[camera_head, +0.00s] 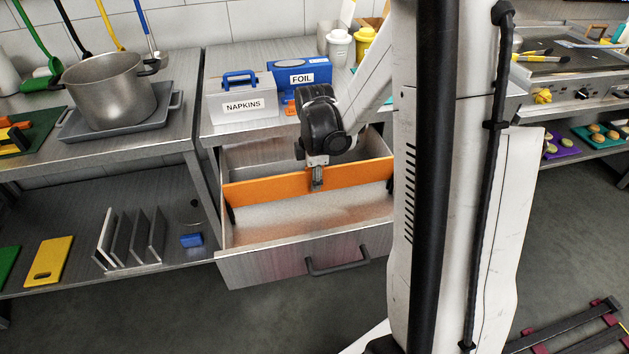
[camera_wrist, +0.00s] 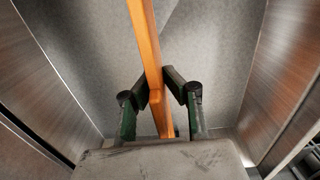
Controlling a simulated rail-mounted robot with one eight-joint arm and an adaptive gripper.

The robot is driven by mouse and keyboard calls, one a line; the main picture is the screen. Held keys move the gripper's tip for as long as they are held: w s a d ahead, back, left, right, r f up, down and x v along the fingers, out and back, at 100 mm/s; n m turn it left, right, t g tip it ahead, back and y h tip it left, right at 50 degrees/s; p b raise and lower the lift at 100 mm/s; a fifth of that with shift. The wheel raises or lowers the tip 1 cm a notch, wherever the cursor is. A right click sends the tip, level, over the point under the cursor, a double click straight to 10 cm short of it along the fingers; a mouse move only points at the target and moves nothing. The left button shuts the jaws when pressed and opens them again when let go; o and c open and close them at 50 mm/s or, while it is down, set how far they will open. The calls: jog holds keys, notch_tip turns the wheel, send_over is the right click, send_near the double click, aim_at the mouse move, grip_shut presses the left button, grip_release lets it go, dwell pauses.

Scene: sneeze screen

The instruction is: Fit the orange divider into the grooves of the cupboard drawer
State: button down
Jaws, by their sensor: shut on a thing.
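The orange divider (camera_head: 262,189) is a long flat board. In the head view it stands on edge across the open drawer (camera_head: 262,262), from the left wall to near the right wall. Its left end looks close to a dark strip (camera_head: 229,206) on the drawer's left wall. My gripper (camera_head: 318,184) is shut on the divider's upper edge near its middle. In the wrist view my gripper's fingers (camera_wrist: 164,97) press on both sides of the divider (camera_wrist: 146,42). I cannot tell whether the divider's ends sit in the grooves.
The counter above the drawer holds a napkins box (camera_head: 240,101) and a blue foil box (camera_head: 301,78). A pot (camera_head: 108,88) stands on the left counter. A rack with several boards (camera_head: 130,238) is on the lower left shelf. The drawer's front part is empty.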

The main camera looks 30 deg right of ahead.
jog(key=shift+f+b, duration=2.1)
jog(key=shift+f, duration=0.35)
dwell(0.5)
jog(key=shift+r, duration=0.3)
dwell(0.4)
jog(key=shift+f+b, duration=0.3)
jog(key=shift+b, duration=0.2)
dwell(2.1)
jog(key=c, duration=1.8)
grip_release()
jog(key=shift+o, duration=0.2)
jog(key=shift+r, duration=0.1)
jog(key=shift+r+p, duration=2.3)
jog(key=shift+r, duration=1.1)
